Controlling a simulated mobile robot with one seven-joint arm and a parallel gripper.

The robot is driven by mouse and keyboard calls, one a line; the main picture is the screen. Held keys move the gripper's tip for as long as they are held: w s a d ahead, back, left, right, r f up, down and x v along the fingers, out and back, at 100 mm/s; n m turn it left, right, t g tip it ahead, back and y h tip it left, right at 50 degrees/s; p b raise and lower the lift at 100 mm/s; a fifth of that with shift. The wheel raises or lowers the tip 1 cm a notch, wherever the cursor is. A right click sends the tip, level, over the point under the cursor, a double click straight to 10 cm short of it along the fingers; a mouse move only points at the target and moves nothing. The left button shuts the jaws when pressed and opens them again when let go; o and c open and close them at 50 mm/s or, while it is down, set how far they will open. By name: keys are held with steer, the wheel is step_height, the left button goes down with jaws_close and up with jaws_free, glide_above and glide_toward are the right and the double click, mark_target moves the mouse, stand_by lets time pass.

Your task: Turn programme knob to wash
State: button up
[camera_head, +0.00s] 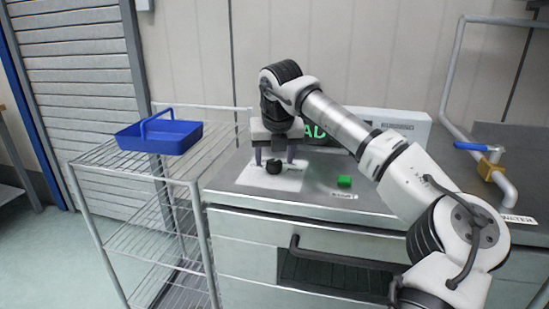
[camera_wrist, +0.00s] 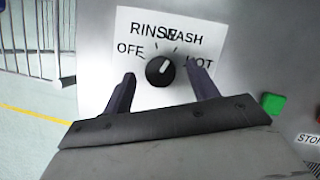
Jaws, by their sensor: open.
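The programme knob (camera_wrist: 160,71) is round and black, on a white panel (camera_wrist: 131,27) printed OFF, RINSE, WASH and HOT. Its white pointer mark leans up and slightly right in the wrist view; I cannot tell exactly which label it meets. In the head view the knob (camera_head: 273,167) sits on the steel top below my gripper (camera_head: 274,157). In the wrist view my gripper (camera_wrist: 161,73) is open, one dark finger on each side of the knob. Gaps show between fingers and knob. The RINSE and WASH lettering overlaps.
A green button (camera_head: 344,181) lies right of the knob panel, also in the wrist view (camera_wrist: 273,104). A blue-handled valve (camera_head: 471,147) is at right. A blue basket (camera_head: 160,136) sits on the wire rack (camera_head: 105,162) at left.

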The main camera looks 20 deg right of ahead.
steer(key=v, duration=1.3)
